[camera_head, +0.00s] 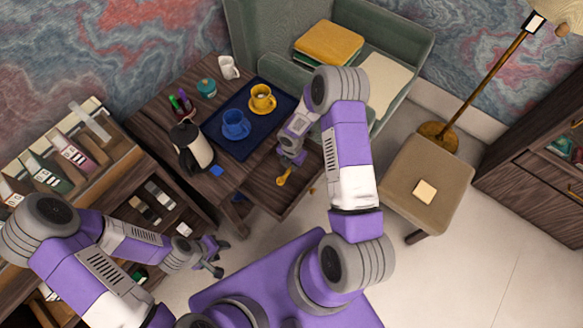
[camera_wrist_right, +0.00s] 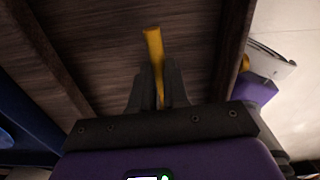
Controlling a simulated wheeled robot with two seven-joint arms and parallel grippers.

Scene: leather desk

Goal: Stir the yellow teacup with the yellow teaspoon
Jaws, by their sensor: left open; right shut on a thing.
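The yellow teacup (camera_head: 262,98) stands upright on a dark blue tray (camera_head: 284,100) on the desk. The yellow teaspoon (camera_head: 284,178) is in my right gripper (camera_head: 287,157), over a lower wooden surface, perhaps an open drawer, at the desk's front edge. In the right wrist view the fingers (camera_wrist_right: 160,88) are shut on the teaspoon (camera_wrist_right: 153,45), and part of it sticks out beyond the tips over dark wood. The right gripper is apart from the teacup, nearer the robot. My left gripper (camera_head: 216,258) is open and empty at lower left, beyond the desk's front edge.
A blue cup (camera_head: 236,124) stands on the tray beside the teacup. A kettle (camera_head: 192,148), a pen holder (camera_head: 181,104), a teal pot (camera_head: 206,88) and a white cup (camera_head: 228,68) stand on the desk. A stool (camera_head: 426,182) is at right.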

